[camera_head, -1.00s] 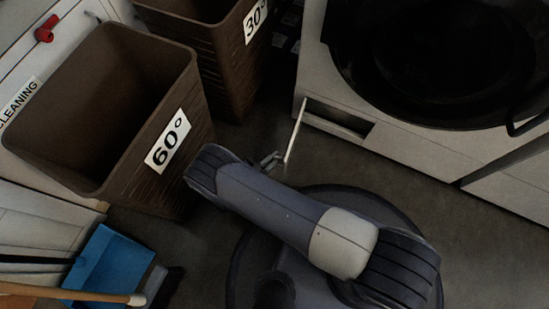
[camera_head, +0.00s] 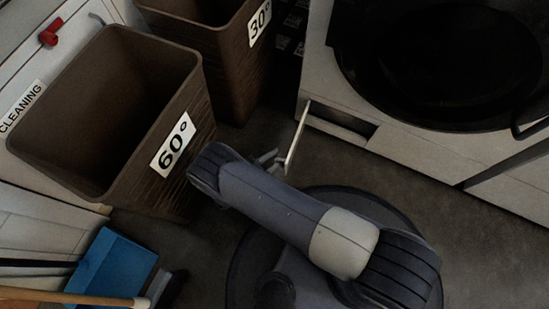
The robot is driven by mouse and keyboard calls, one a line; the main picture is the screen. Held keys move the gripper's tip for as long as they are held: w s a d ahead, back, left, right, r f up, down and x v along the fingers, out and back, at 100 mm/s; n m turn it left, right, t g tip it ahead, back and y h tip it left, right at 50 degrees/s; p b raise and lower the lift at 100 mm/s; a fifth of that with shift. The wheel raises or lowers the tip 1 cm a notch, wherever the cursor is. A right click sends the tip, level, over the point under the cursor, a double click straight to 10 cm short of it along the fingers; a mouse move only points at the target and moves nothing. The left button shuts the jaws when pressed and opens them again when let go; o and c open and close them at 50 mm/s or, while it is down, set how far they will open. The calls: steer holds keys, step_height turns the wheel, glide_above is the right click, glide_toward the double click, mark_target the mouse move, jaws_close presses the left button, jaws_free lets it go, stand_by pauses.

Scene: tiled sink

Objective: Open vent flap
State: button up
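The vent flap (camera_head: 297,139) is a thin pale panel low on the front of the white machine (camera_head: 420,152). It stands swung out from the front, seen nearly edge-on. The recess (camera_head: 340,121) behind it is uncovered and dark inside. My gripper (camera_head: 271,161) is at the left side of the flap, close to its outer end. Its grey fingers show only in part past my arm. I cannot tell whether they touch the flap or how far apart they are.
Brown bins marked 60° (camera_head: 172,147) and 30° (camera_head: 235,60) stand left of my arm. A blue dustpan (camera_head: 115,265) and a wooden handle (camera_head: 75,299) lie at lower left. Dark floor between the machine and my base is clear.

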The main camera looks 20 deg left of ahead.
steer(key=shift+s+r, duration=0.1)
steer(key=shift+r, duration=0.1)
steer(key=p+v, duration=0.1)
steer(key=v, duration=0.9)
steer(key=shift+s+a+f, duration=0.2)
steer(key=shift+s+a, duration=0.05)
steer(key=shift+s, duration=0.05)
